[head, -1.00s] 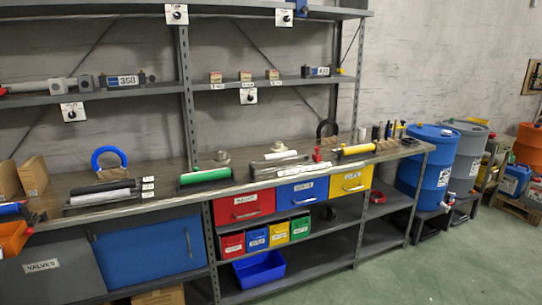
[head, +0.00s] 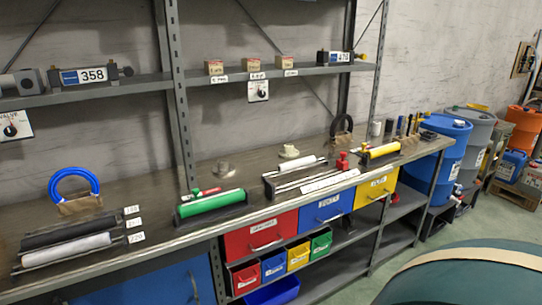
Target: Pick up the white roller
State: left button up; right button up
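A white roller (head: 66,251) lies at the front of a rack at the left end of the grey workbench (head: 150,222), in front of a black roller (head: 68,232). Small number labels stand at the rack's right end. A second, shorter white roller (head: 301,164) lies at the back of another rack near the middle of the bench. A long white piece with dark marks (head: 330,181) lies at that rack's front; I cannot tell whether it is a roller or a label strip. Neither of my grippers is in view.
A green roller (head: 211,201) and a yellow roller (head: 384,151) lie on the bench. A blue ring (head: 74,180) stands behind the left rack. A shelf (head: 130,87) hangs above. A large dark green rounded surface fills the lower right; I cannot tell what it is.

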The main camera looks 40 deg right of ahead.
aim_at(305, 161)
jog(key=i+l+u, duration=0.1)
jog(key=l, duration=0.25)
jog(key=i+l+u, duration=0.1)
jog(key=l, duration=0.25)
jog(key=i+l+u, duration=0.1)
jog(key=l, duration=0.3)
jog(key=l+u, duration=0.1)
jog(key=l, duration=0.45)
jog(key=k+l+u, duration=0.15)
jog(key=l, duration=0.4)
jog(key=i, duration=0.05)
